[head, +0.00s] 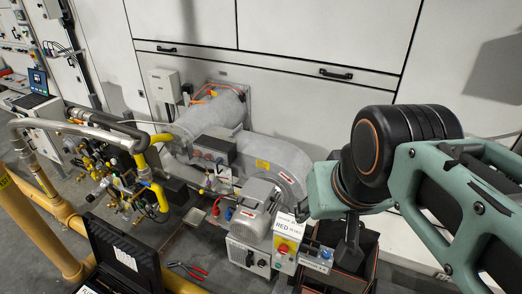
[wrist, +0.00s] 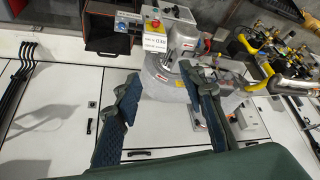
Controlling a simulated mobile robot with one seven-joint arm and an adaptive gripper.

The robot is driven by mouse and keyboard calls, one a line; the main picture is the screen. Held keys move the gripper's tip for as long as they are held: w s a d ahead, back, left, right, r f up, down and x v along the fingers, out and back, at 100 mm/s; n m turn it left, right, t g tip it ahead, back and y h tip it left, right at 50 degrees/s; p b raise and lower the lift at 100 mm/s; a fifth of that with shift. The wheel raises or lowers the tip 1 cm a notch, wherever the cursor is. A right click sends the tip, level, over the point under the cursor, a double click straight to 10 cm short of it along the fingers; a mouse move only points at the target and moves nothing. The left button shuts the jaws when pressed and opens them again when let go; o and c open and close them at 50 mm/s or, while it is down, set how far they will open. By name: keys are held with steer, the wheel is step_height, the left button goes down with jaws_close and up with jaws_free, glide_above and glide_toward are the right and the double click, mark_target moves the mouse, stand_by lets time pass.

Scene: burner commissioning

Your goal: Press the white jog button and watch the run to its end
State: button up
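A yellow control box with a red button (head: 283,247) stands by the grey motor (head: 252,215), under a white card reading "RED". Beside it is a small grey-blue box (head: 317,258) with small buttons. The white jog button is too small to tell for sure in either view. In the wrist view the red-button box (wrist: 155,23) and the small box (wrist: 128,20) are at the top, beyond the fingertips. My gripper (wrist: 160,75) is open and empty, its two dark fingers wide apart.
The burner and blower housing (head: 280,160) sit against white cabinet panels (head: 290,40). A dark open bin (head: 358,262) stands right of the boxes. Yellow pipes (head: 40,225) and a black case (head: 122,258) are at left. Red-handled pliers (head: 188,270) lie near the front.

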jaws_close()
stand_by(1.3)
